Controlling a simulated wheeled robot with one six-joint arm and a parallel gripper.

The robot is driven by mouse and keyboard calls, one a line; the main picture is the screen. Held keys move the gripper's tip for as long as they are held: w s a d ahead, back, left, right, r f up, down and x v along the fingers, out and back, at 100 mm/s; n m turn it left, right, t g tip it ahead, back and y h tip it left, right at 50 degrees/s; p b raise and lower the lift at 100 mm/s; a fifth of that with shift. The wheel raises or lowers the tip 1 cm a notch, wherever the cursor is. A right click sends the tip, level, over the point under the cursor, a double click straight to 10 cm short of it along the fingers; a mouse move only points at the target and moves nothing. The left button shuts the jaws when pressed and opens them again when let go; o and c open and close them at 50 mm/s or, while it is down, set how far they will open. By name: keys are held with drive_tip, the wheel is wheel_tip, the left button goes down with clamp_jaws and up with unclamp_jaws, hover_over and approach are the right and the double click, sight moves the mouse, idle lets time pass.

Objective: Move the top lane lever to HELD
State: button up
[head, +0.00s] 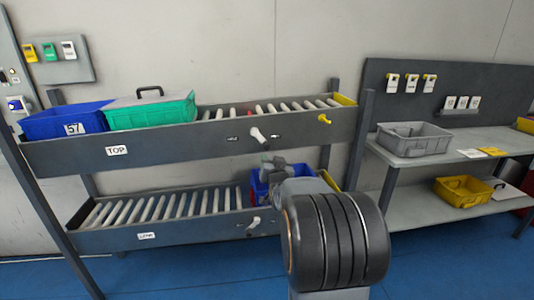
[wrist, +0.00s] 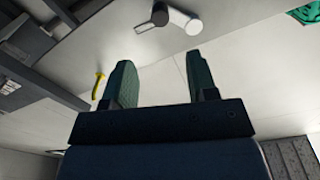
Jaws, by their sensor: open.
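The top lane lever (head: 258,135) is a short white handle on the front panel of the rack's upper lane, tilted, with its lower end towards the right. A small label is on each side of it, too small to read. In the wrist view the lever (wrist: 182,19) shows beyond the fingertips, apart from them. My gripper (head: 270,162) is just below and right of the lever in the head view; in the wrist view its two fingers (wrist: 160,85) are apart with nothing between them. The TOP label (head: 117,151) is left on the same panel.
A yellow knob (head: 324,119) sits right of the lever. The upper lane holds a blue bin (head: 66,122) and a green bin (head: 150,113). Another lever (head: 253,223) is on the lower lane, where a blue bin (head: 259,188) is partly hidden by my arm. A shelf with bins stands right.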

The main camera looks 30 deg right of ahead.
sight(267, 148)
drive_tip(key=x, duration=1.2)
clamp_jaws()
idle(0.3)
